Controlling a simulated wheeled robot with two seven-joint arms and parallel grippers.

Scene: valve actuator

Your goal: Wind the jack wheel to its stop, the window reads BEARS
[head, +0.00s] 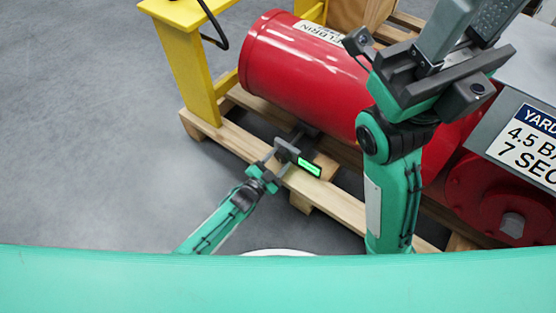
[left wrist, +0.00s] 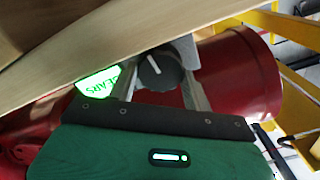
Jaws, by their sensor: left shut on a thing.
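The jack wheel (left wrist: 160,70) is a dark round knob with a white pointer line, seen in the left wrist view below the pale wooden beam. My left gripper (left wrist: 165,80) is shut on it, with a grey finger on either side. In the head view my left gripper (head: 277,160) reaches in low at the pallet edge. The lit green window (head: 308,167) sits just right of it. In the left wrist view the window (left wrist: 97,82) shows tilted text ending in "EARS"; its first part is hard to read. My right arm stands raised at the right; its fingertips cannot be made out.
A red cylinder (head: 300,75) lies above the wooden pallet (head: 335,200). A yellow stand (head: 188,60) is at the upper left. A red flanged housing (head: 495,195) and a grey box with a sign (head: 530,135) are at the right. Grey floor is clear at the left.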

